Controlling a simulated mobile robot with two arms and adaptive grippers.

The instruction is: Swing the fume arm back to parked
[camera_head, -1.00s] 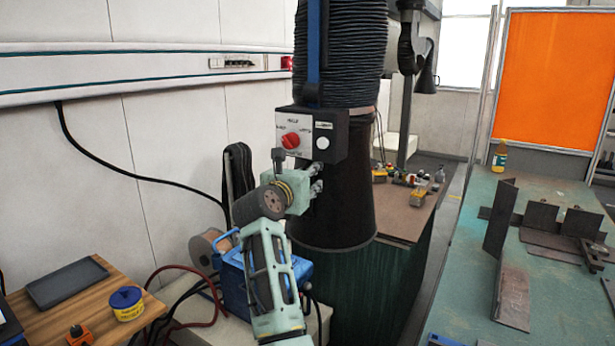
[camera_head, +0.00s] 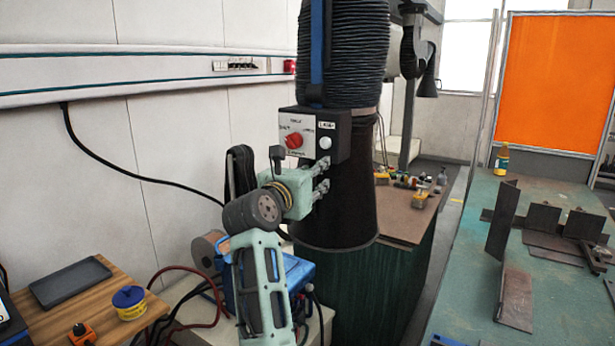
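The fume arm shows as a black ribbed hose (camera_head: 343,55) above a dark tapered hood (camera_head: 350,205) near the picture's middle. A control box (camera_head: 335,130) with a red knob (camera_head: 293,141) sits on the hood's front. A blue bar (camera_head: 316,50) runs up the hose. My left arm comes up from the bottom, and my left gripper (camera_head: 322,177) is at the hood's left side, just below the box. Its two fingers show one above the other, pointing at the hood. Whether they hold anything is hidden. My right gripper is not in view.
A wooden side table (camera_head: 90,318) with a tablet (camera_head: 70,281) and a yellow-blue tin (camera_head: 129,302) is at lower left. A blue machine (camera_head: 297,272) stands behind my arm. A green welding table (camera_head: 465,270) with steel plates is at right. A brown-topped bench (camera_head: 405,218) stands behind the hood.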

